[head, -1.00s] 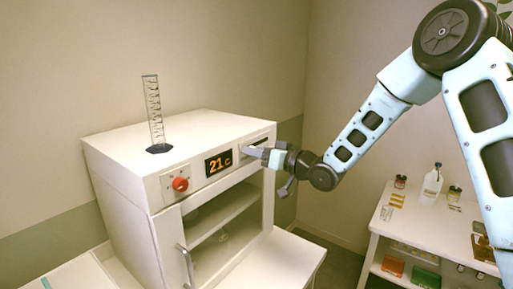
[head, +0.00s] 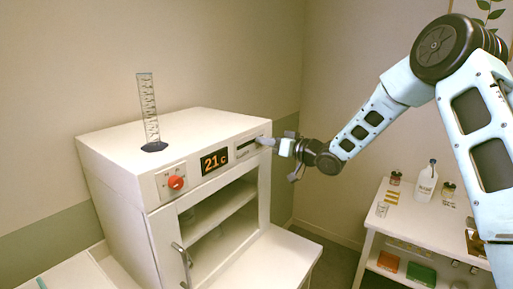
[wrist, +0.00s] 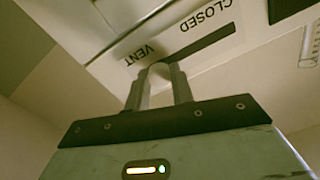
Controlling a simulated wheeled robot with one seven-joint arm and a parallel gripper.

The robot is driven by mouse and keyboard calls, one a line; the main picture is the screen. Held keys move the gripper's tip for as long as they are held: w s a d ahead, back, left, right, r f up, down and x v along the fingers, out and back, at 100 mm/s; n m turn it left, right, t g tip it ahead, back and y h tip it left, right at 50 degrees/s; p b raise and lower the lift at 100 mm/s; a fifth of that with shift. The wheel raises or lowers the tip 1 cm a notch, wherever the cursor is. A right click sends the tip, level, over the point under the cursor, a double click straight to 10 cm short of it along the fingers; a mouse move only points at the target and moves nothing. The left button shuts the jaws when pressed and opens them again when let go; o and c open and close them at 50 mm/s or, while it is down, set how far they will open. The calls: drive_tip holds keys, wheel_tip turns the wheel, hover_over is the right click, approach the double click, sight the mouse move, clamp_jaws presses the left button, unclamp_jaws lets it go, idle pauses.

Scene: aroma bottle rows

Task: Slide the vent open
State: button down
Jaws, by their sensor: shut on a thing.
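The vent panel (head: 244,152) is on the upper right front of the white cabinet (head: 160,132). In the wrist view the panel (wrist: 215,18) appears upside down, with "VENT" and "CLOSED" printed beside a dark slot (wrist: 205,45). My gripper (head: 266,141) is at the right end of the panel in the head view. The fingers hide part of the knob.
A red knob (head: 176,183) and a "21c" display (head: 214,162) are left of the vent. A measuring cylinder (head: 148,108) stands on the cabinet. The cabinet door (head: 170,248) is open. A side table (head: 400,225) with bottles stands at right.

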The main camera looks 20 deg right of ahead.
drive_tip(key=shift+w+d, duration=0.5)
drive_tip(key=shift+d, duration=0.25)
drive_tip(key=c, duration=1.2)
unclamp_jaws()
drive_tip(key=b+v, duration=0.6)
drive_tip(key=v, duration=1.1)
drive_tip(key=shift+s+d, duration=0.1)
drive_tip(key=shift+s, duration=0.05)
